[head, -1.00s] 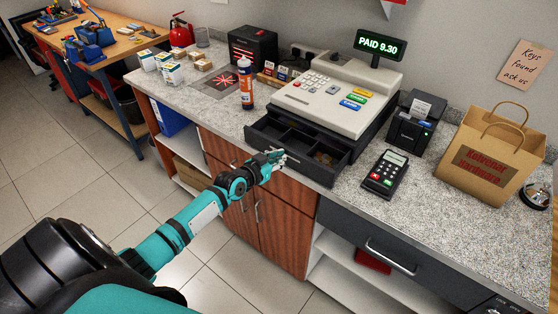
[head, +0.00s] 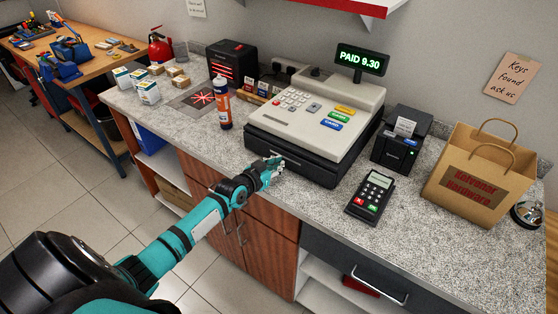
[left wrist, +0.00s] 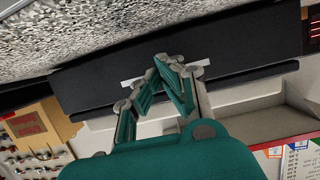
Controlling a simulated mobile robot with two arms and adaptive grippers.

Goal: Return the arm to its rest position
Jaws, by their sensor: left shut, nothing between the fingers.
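My left gripper (head: 270,168) is shut and empty. It is at the front of the cash register (head: 318,115), close to the drawer front (head: 290,160), which is shut. My left arm reaches in from the lower left over the counter's front edge. My right gripper is not in view.
On the speckled counter (head: 420,235) stand an orange bottle (head: 222,105), a card terminal (head: 370,193), a receipt printer (head: 400,140), a paper bag (head: 475,178) and a bell (head: 527,213). Small boxes (head: 148,90) stand at the left. Floor (head: 60,185) left of the counter is clear.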

